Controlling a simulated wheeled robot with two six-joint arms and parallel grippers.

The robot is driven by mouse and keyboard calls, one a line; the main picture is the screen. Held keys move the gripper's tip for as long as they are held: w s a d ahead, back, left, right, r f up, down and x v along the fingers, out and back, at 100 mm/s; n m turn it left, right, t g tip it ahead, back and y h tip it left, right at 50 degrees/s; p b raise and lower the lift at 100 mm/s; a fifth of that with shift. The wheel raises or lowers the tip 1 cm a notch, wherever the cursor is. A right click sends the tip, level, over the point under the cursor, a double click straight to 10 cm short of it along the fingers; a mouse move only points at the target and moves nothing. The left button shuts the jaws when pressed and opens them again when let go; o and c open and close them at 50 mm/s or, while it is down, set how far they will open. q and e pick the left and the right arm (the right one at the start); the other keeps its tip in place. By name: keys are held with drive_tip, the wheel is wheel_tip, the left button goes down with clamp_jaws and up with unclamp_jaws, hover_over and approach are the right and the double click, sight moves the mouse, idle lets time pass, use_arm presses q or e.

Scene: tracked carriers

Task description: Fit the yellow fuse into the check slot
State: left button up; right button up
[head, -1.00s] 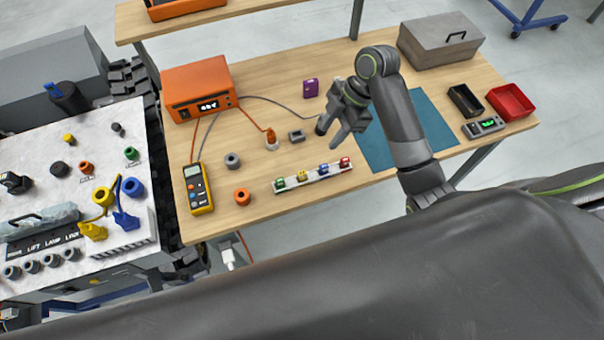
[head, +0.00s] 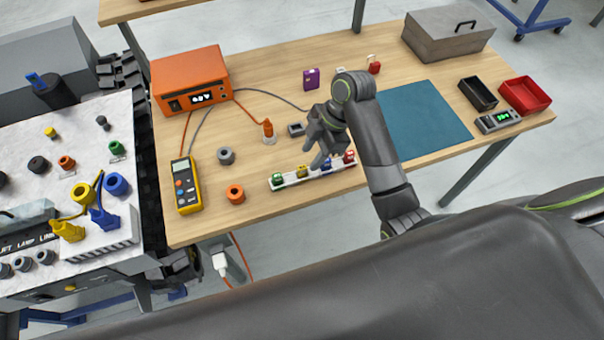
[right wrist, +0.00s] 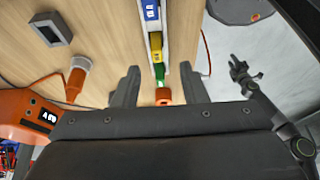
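The yellow fuse (head: 302,171) stands in a pale strip (head: 290,182) between a green fuse (head: 278,180) and a blue one. It also shows in the right wrist view (right wrist: 155,41). My right gripper (head: 318,160) is above the strip, partly covering the blue fuse and near the red one. In the right wrist view its fingers (right wrist: 158,85) are spread and empty, with the strip between them in the picture. A grey block with a dark recess (head: 296,129) lies behind the strip; I cannot tell whether it is the check slot. My left gripper (right wrist: 238,70) appears small in the right wrist view, its opening unclear.
An orange supply unit (head: 190,80) and a yellow multimeter (head: 187,185) stand at the left. The blue mat (head: 425,120) is bare.

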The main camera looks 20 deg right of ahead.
sight(302, 167)
drive_tip(key=shift+w+p+x, duration=0.1)
drive_tip(key=shift+p+x, duration=0.2)
drive_tip(key=shift+x, duration=1)
drive_tip(key=shift+w+p+x, duration=0.15)
drive_tip(key=shift+p+x, duration=0.1)
drive_tip(key=shift+x, duration=1.05)
drive_tip(key=shift+a, duration=0.1)
clamp_jaws()
